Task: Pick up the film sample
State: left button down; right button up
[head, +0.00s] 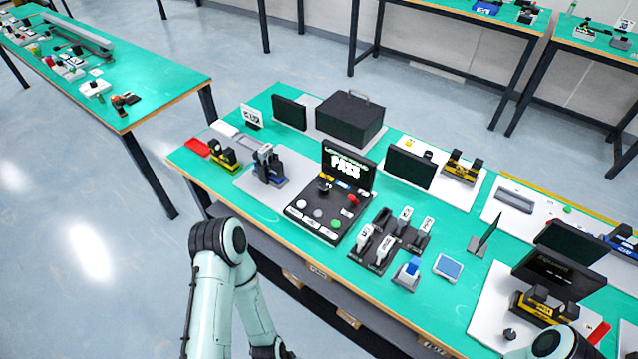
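A small flat blue square with a pale border (448,266) lies on the green table right of centre; it may be the film sample, but I cannot tell for sure. Just left of it, a small grey stand (405,280) carries a blue piece (412,267). My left arm enters at the bottom, left of centre, and folds back down out of the picture, in front of the table. Only a small part of my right arm shows at the bottom right. Neither gripper's fingers show.
A dark rack (381,249) with several white-labelled items stands left of the blue square. A thin upright panel (486,234) and yellow-black devices (541,308) stand to the right. Some green table (420,310) in front is clear.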

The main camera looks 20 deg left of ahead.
aim_at(265, 154)
jog(key=j+z, duration=0.15)
jog(key=j, duration=0.75)
jog(key=j+z, duration=0.15)
jog(key=j, duration=0.7)
jog(key=k, duration=0.05)
